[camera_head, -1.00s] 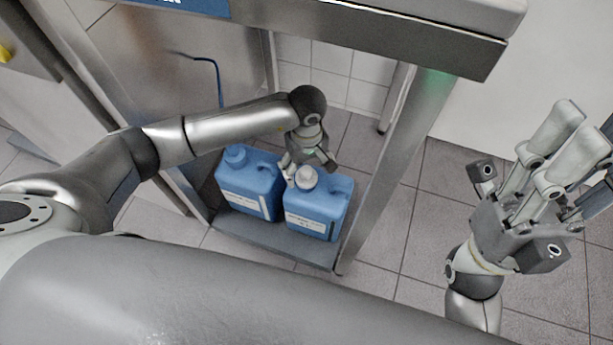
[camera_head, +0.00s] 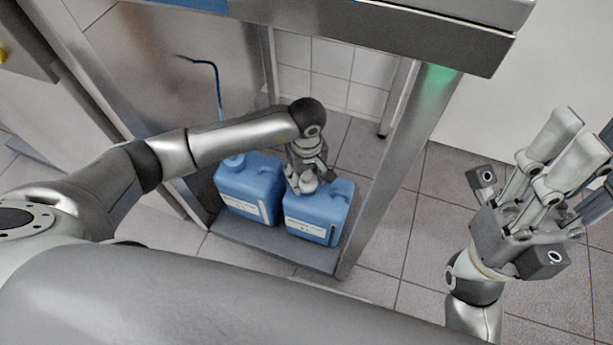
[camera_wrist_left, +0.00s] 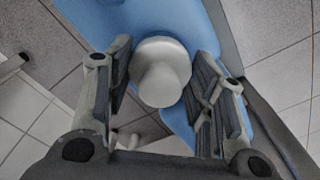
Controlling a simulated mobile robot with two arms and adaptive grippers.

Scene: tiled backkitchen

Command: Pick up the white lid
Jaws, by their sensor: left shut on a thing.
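The white lid (camera_head: 307,185) sits on top of the right blue canister (camera_head: 318,213) on the low shelf. In the left wrist view the round white lid (camera_wrist_left: 160,72) lies between the two finger pads, above the blue canister top (camera_wrist_left: 135,18). My left gripper (camera_head: 308,182) reaches down from above and is shut on the lid, partly covering it in the head view. My right gripper (camera_head: 535,190) is at the right of the head view, open and empty, fingers pointing up, far from the canisters.
A second blue canister (camera_head: 249,190) stands at the left on the same grey shelf (camera_head: 280,243). A metal post (camera_head: 391,165) rises close on the right. The metal table edge (camera_head: 400,38) overhangs above. Tiled floor (camera_head: 415,235) lies open to the right.

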